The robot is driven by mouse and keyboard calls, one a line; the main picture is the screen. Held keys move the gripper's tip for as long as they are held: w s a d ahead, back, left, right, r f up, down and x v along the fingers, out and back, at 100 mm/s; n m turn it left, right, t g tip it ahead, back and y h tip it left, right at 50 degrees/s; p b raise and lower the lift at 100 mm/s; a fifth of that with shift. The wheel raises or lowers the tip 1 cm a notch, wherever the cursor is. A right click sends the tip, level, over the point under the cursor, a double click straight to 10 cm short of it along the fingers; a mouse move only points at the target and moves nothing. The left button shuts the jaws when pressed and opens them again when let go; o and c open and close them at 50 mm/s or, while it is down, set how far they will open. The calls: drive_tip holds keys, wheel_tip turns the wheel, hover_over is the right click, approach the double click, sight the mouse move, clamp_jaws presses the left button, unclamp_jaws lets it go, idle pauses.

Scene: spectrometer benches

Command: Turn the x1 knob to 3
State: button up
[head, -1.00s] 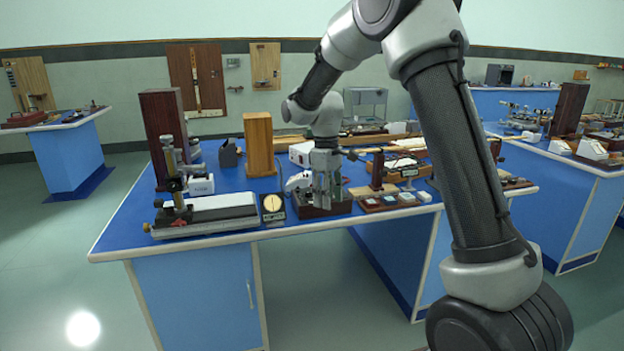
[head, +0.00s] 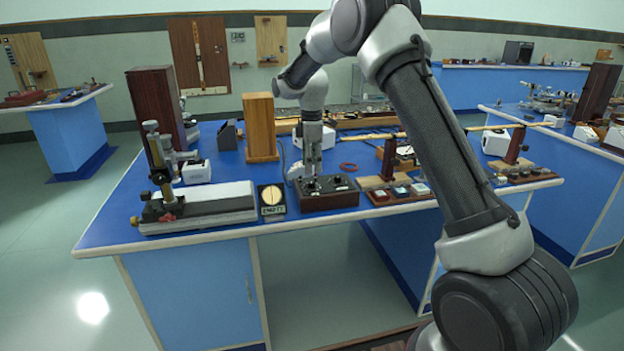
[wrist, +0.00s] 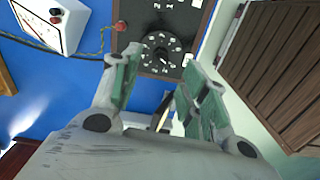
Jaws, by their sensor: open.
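A dark resistance-type box (head: 335,201) with black knobs on its top stands near the bench's front edge in the head view. In the wrist view its dark panel (wrist: 192,20) carries a round black knob (wrist: 161,53) ringed by small white number plates. The numbers and the knob's label are too small to read, so I cannot tell which knob is x1. My gripper (head: 312,176) points down over the left part of the box. In the wrist view my gripper (wrist: 160,68) is open, its greenish pads on either side of the knob. Contact cannot be made out.
A square dial meter (head: 272,200) stands left of the box, beside a travelling microscope (head: 205,207). A small tray of samples (head: 400,193) lies to the right. A white box with terminals (wrist: 48,22) and wires are near the panel.

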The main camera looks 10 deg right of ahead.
sight(312, 182)
wheel_tip(312, 182, down, 6)
drive_tip(key=shift+f, duration=0.1)
clamp_jaws()
idle(0.4)
